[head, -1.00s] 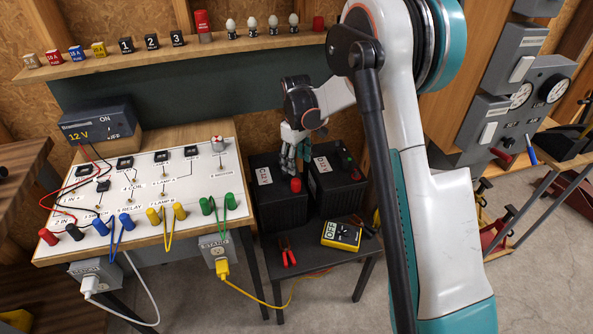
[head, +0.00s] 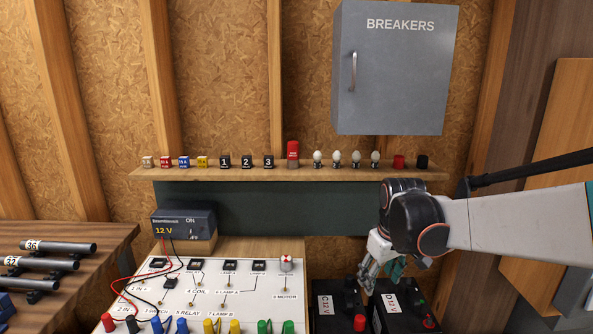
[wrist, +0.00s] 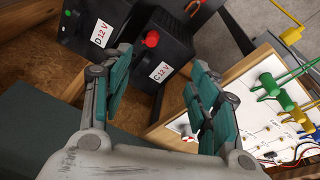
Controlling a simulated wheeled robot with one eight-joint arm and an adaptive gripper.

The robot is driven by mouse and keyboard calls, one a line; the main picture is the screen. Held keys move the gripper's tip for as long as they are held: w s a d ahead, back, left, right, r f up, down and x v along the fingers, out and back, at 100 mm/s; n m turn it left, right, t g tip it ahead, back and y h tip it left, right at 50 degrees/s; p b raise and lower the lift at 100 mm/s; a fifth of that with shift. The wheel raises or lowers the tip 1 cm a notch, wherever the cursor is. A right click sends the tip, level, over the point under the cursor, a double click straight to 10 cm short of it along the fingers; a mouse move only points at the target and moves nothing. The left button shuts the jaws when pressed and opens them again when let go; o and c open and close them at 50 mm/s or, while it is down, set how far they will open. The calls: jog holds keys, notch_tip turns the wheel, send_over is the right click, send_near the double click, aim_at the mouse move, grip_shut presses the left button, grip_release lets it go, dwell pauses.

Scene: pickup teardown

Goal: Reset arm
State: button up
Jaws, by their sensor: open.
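My gripper (head: 374,277) hangs at the lower right in the head view, pointing down just above and behind the black batteries. In the wrist view its two teal-padded fingers (wrist: 155,95) stand wide apart with nothing between them. The battery labelled C 12 V (head: 325,305) and the battery labelled D 12 V (head: 391,303) stand side by side below it. Battery C (wrist: 160,50) and battery D (wrist: 85,30) also show beyond the fingers in the wrist view. My arm reaches in from the right edge in the head view.
A white circuit board (head: 200,290) with coloured plugs and a 12 V supply (head: 184,226) stand left of the batteries. A shelf (head: 290,174) holds fuses, numbered blocks and bulbs. A grey BREAKERS cabinet (head: 393,75) hangs above. Tubes lie on a table (head: 105,232) at left.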

jog(key=s+r+m+t, duration=0.1)
jog(key=s+m+t, duration=0.1)
jog(key=s, duration=0.9)
jog(key=s+r+m+t, duration=0.2)
jog(key=s, duration=1)
jog(key=shift+s+r+m+t, duration=0.15)
jog(key=shift+r+m+t, duration=0.15)
